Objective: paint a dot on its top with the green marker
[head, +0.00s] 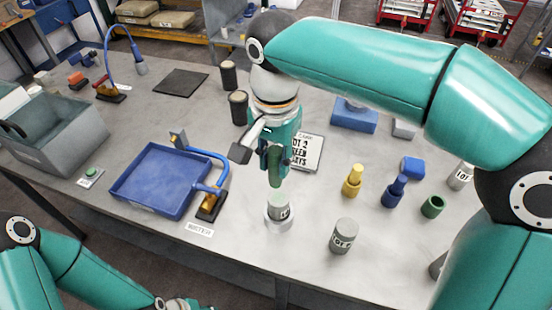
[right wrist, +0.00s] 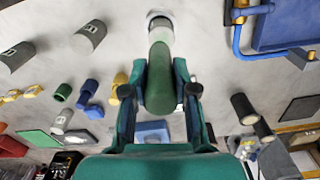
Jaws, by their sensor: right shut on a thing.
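My right gripper (head: 270,152) is shut on the green marker (head: 275,168) and holds it upright, pointing down. Below it a grey cylinder with a printed label (head: 280,211) stands on a pale round base (head: 279,226). The marker's lower end is right over the cylinder's top; I cannot tell whether they touch. In the right wrist view the green marker (right wrist: 160,78) lies between the fingers, lined up with the cylinder (right wrist: 161,34). The cylinder's top is largely hidden by the marker.
Another labelled cylinder (head: 343,236) stands to the right. A yellow marker (head: 353,179), a blue marker (head: 395,191) and an empty green holder (head: 432,207) stand farther right. A blue tray (head: 122,190) and a blue-armed fixture (head: 211,204) are on the left. Two dark cylinders (head: 238,107) stand behind.

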